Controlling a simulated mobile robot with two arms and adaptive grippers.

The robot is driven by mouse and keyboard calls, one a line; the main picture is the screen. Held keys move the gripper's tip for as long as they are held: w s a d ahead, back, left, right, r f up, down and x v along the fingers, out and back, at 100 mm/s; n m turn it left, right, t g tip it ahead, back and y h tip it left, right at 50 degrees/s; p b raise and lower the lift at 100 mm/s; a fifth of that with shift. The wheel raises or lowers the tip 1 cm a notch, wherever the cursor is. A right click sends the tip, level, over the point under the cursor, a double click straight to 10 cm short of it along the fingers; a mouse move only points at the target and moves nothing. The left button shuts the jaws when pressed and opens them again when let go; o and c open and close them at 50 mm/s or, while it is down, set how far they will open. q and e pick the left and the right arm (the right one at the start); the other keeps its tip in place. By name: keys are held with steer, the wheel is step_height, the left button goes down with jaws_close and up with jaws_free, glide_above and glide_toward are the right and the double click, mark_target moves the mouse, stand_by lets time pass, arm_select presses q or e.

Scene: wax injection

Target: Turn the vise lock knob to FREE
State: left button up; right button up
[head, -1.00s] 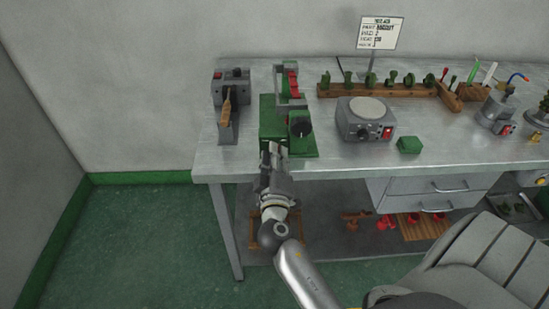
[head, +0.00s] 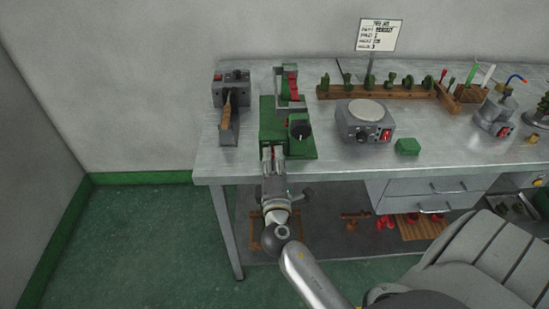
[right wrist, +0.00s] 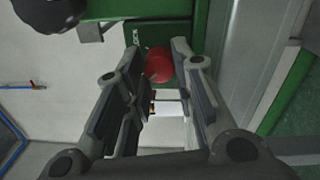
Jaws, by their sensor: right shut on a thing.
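The green vise (head: 305,148) stands at the front edge of the bench, left of centre, with a black round knob on its right part. In the right wrist view a red knob (right wrist: 159,65) sits against a green face (right wrist: 139,38) with partly hidden lettering. My right gripper (head: 272,152) reaches up to the vise's front from below. Its fingers (right wrist: 160,60) lie on both sides of the red knob and are shut on it. Which way the knob points I cannot tell. My left gripper is in neither view.
A grey device with a wooden handle (head: 227,110) stands left of the vise. A round-topped heater (head: 365,120) and a green block (head: 407,146) are to its right. A wooden rack (head: 380,91) and a sign (head: 380,35) stand behind. The bench front edge is close to my right arm.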

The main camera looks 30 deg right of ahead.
steer(key=shift+n, duration=0.3)
jaws_close()
steer(key=o, duration=1)
jaws_free()
steer(key=shift+a, duration=0.1)
steer(key=shift+o, duration=0.2)
steer(key=shift+f, duration=0.15)
steer(key=shift+s+a+f, duration=0.15)
steer(key=shift+s+a, duration=0.1)
steer(key=shift+s, duration=0.25)
steer(key=v, duration=0.7)
steer(key=shift+r, duration=0.4)
steer(key=shift+w+f, duration=0.1)
